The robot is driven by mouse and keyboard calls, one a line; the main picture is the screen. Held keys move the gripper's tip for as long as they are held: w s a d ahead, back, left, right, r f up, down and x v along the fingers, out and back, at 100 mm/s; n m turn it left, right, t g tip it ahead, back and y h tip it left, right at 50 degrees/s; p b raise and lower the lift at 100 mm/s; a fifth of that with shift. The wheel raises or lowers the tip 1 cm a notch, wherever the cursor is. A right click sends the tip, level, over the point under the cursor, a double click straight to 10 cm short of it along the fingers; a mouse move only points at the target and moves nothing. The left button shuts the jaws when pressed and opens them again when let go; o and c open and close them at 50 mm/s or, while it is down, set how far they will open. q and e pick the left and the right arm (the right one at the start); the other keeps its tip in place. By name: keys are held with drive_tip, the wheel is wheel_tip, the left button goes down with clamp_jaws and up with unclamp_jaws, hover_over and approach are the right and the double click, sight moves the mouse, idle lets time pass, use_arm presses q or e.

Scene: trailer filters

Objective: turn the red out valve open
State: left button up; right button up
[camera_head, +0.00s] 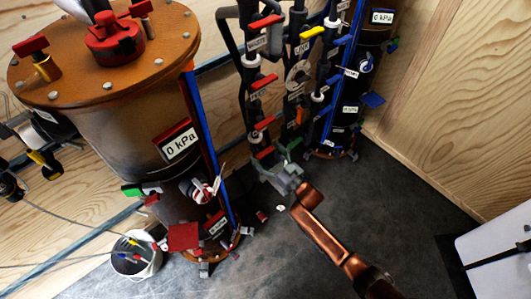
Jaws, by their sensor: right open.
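Several red valve handles sit on the dark pipes at the centre; the labels are too small for me to tell which one reads "out". The lowest red handle (265,153) is just up and left of my right gripper. Other red handles are higher: one (265,122) close above, one (264,82) further up, and one (265,22) near the top. My right gripper (279,177), grey, on a copper-coloured arm from the lower right, is open. I cannot tell whether it touches the lowest handle. My left gripper is not in view.
A large brown tank (120,110) with a 0 kPa display (181,144) stands left. A slimmer dark cylinder (369,60) is right of the pipes. A yellow handle (312,33) is near the top. A white bucket (136,262) stands lower left. The grey floor (390,210) at right is clear.

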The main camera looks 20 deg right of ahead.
drive_tip(key=shift+c, duration=0.3)
drive_tip(key=c, duration=1.1)
